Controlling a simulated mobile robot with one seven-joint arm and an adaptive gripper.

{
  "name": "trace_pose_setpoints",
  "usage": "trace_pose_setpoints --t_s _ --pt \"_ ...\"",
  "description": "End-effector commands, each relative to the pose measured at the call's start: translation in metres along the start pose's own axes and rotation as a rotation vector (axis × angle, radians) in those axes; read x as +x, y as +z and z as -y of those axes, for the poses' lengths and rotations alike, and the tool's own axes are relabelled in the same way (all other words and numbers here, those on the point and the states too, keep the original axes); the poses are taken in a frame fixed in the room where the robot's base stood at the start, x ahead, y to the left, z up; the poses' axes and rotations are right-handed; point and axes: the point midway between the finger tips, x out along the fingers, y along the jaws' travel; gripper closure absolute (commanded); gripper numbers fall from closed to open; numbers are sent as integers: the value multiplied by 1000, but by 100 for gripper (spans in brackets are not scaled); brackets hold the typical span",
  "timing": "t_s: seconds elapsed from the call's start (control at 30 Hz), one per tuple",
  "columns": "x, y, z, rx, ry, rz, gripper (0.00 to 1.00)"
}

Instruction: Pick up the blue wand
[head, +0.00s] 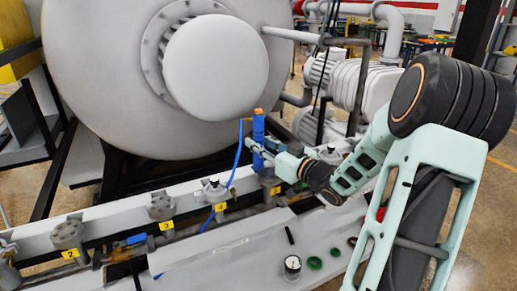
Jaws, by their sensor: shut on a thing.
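The blue wand (258,128) stands nearly upright near the middle of the head view, with an orange tip at its top. It is in front of the lower right of the big grey furnace body. My gripper (262,153) reaches in from the right and is shut on the wand. Its fingers are small here and partly hide the wand's lower part. I cannot tell whether the wand's foot touches the fitting below it.
A thin blue hose (236,165) curves down left of the wand. A pipe rail with several valve fittings and yellow number tags (166,226) runs below. A round gauge (292,264), green rings (314,263) and a black rod (290,236) lie on the ledge. Pumps (365,85) stand behind.

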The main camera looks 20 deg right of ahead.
Motion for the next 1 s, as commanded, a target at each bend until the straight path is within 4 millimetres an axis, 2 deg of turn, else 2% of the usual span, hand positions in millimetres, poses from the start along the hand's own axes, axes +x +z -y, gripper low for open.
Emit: trace_pose_setpoints --t_s 0.17,0.27,0.6,0.7,0.83,1.0 --pt "0 -3 0 -2 0 -2 100" --pt "0 -12 0 -5 0 -2 100" --pt "0 -76 0 -7 -1 -2 100" --pt "0 -90 0 -5 0 -2 100" --pt "0 -100 0 -2 -1 -2 100" --pt "0 -101 0 -1 -1 -1 100"
